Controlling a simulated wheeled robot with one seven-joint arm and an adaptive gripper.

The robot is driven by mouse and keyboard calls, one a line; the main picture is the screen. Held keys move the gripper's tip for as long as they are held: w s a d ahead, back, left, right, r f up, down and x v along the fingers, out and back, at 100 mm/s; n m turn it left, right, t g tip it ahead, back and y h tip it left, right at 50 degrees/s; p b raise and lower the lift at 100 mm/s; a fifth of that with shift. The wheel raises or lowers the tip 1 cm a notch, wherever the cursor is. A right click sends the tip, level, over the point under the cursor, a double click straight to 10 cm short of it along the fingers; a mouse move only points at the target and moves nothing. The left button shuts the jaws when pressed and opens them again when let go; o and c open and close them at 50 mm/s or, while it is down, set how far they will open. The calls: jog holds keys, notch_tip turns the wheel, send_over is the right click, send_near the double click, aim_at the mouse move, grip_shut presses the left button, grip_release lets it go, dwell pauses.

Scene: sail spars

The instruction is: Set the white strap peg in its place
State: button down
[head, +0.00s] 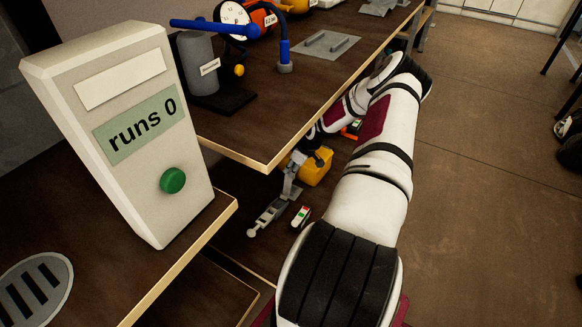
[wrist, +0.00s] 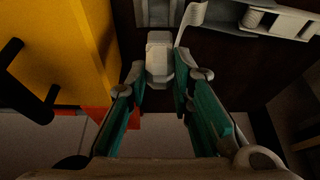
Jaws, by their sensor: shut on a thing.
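My gripper (wrist: 160,74) has its teal-padded fingers closed on a pale, blocky piece, which looks like the white strap peg (wrist: 158,50). The peg sticks out just past the fingertips in the wrist view. Beyond it, in line, is a grey channelled part (wrist: 158,12); I cannot tell whether the two touch. In the head view my gripper is small and partly hidden among dark and grey parts, by a low grey fixture (head: 267,215) with a rounded end. The peg cannot be made out there.
A yellow block (wrist: 62,40) with dark pegs is close left of my fingers; it also shows in the head view (head: 317,167). A pale curved piece (wrist: 193,18) and a white socketed part (wrist: 285,22) are right. The bench edge (head: 268,166) overhangs nearby.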

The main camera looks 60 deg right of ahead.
aim_at(293, 180)
jog(key=shift+s+f, duration=0.1)
jog(key=shift+f+b, duration=1.7)
jog(key=shift+f, duration=0.45)
jog(key=shift+f+b, duration=1.55)
jog(key=shift+f, duration=0.05)
jog(key=c, duration=1.3)
grip_release()
jog(key=shift+r, duration=0.1)
jog(key=v, duration=1.2)
